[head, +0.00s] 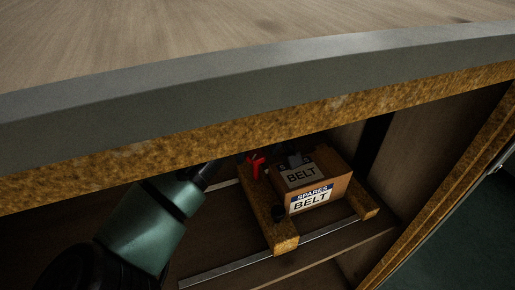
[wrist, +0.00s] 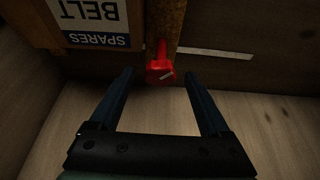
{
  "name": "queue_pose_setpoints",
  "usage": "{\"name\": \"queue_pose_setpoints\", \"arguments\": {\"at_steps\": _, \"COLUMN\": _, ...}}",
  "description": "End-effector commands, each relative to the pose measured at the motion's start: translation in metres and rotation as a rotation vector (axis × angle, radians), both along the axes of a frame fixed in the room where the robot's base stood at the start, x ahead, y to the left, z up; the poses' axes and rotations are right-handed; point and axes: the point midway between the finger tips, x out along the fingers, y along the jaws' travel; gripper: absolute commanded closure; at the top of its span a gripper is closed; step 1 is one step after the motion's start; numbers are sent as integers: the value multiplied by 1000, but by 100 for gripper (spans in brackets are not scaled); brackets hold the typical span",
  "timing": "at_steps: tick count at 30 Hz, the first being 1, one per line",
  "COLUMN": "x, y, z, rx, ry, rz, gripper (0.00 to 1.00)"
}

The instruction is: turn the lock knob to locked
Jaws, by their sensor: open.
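The red lock knob (head: 256,164) is mounted on a wooden bar (head: 284,241) inside the dark compartment, left of a box. In the wrist view the red knob (wrist: 160,69) is at the upper middle, with a small pale mark on its face. My gripper (wrist: 157,75) is open, one finger on each side of the knob in the picture. I see gaps on both sides and cannot tell the depth between fingertips and knob. In the head view my green arm reaches in from the lower left, and its fingers are mostly hidden in shadow.
A cardboard box labelled SPARES BELT (head: 335,188) stands just right of the knob; it also shows in the wrist view (wrist: 35,25). A thick worktop edge (head: 250,85) overhangs the opening. Metal strips (head: 225,270) cross the compartment floor.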

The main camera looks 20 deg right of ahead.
Motion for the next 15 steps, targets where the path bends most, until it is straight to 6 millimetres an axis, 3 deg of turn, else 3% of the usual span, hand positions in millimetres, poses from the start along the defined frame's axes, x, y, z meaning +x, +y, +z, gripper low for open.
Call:
{"name": "queue_pose_setpoints", "arguments": {"at_steps": 8, "x": 0, "y": 0, "z": -1, "rx": 1, "ry": 0, "rz": 1, "gripper": 21}}
{"name": "queue_pose_setpoints", "arguments": {"at_steps": 15, "x": 0, "y": 0, "z": -1, "rx": 0, "ry": 1, "rz": 1, "gripper": 64}}
